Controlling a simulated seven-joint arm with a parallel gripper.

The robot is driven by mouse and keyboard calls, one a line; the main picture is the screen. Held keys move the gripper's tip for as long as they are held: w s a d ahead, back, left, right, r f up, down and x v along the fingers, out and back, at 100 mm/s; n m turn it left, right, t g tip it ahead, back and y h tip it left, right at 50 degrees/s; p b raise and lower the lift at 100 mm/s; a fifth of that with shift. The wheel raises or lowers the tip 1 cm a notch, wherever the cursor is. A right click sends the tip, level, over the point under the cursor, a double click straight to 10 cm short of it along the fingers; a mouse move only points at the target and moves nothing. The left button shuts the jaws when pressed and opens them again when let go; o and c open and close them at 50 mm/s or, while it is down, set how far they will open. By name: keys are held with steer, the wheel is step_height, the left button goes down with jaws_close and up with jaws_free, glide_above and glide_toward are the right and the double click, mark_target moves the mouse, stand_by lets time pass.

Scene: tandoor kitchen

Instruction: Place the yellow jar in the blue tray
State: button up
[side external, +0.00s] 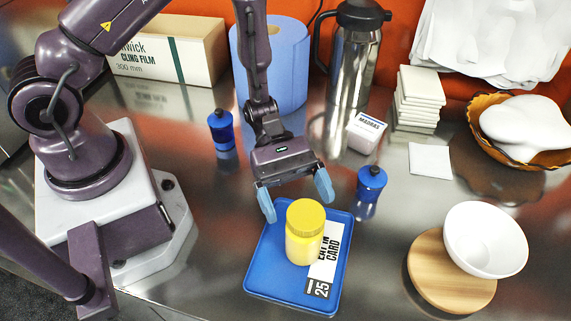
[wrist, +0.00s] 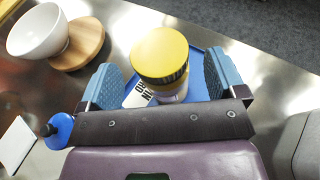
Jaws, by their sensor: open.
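The yellow jar (side external: 305,232) with a yellow lid stands upright on the blue tray (side external: 263,277), over a printed card (side external: 325,265) that lies in the tray. In the wrist view the jar (wrist: 161,60) stands just beyond my fingertips, and part of the blue tray (wrist: 199,88) shows behind it. My gripper (side external: 296,200) is open, with its blue-padded fingers apart, above the far edge of the tray. No contact between the fingers and the jar is visible. In the wrist view the open fingers (wrist: 165,78) appear to either side of the jar.
Two blue-topped grinders (side external: 371,184) (side external: 221,130) stand near my gripper. A white bowl (side external: 485,240) sits tilted on a round wooden board (side external: 440,280) at right. A steel flask (side external: 353,60), blue roll (side external: 285,70) and stacked white tiles (side external: 418,100) stand behind.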

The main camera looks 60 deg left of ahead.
steer(key=v, duration=0.9)
steer(key=s+a+r+m+t+y, duration=0.2)
steer(key=a+r+m+y, duration=0.1)
steer(key=r, duration=0.4)
steer(key=s+a+r+m+t+y, duration=0.2)
steer(key=s+r+m+t+y, duration=0.1)
steer(key=r+m+y, duration=0.3)
steer(key=s+a+r+m+t+y, duration=0.2)
steer(key=s+a+r+m+y, duration=0.1)
steer(key=r+m+y, duration=0.2)
step_height(320, 180, up, 5)
steer(key=m, duration=0.2)
steer(key=shift+a+f+m, duration=0.25)
steer(key=shift+a+m, duration=0.05)
steer(key=shift+a, duration=0.05)
